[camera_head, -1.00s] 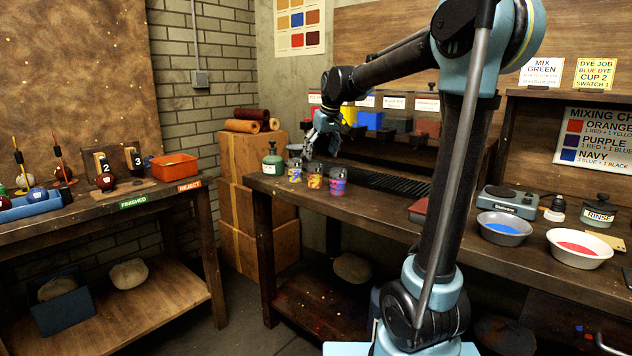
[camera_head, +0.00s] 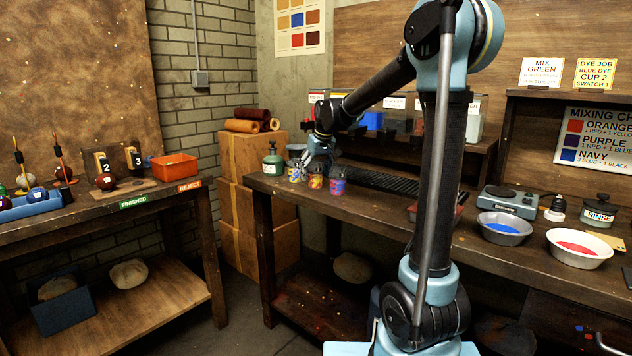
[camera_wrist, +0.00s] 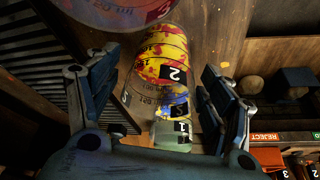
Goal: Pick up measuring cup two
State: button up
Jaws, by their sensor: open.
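Measuring cup two (camera_head: 315,181), a clear cup with red and yellow splotches and a black "2" label, stands on the long bench between two similar cups. In the wrist view, cup two (camera_wrist: 166,62) lies between the spread fingers, with a gap at the right finger; contact at the left is unclear. Cup one (camera_wrist: 176,108) shows beyond cup two, and a third cup (camera_wrist: 120,8) is at the top edge.
In the head view, the cup at the left (camera_head: 295,174) and the cup at the right (camera_head: 338,183) stand close beside cup two. A green bottle (camera_head: 272,162) is further left. A dark ribbed rack (camera_head: 378,180) lies behind and to the right.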

jog(key=c, duration=1.3)
jog(key=shift+o, duration=0.2)
jog(key=shift+r, duration=0.15)
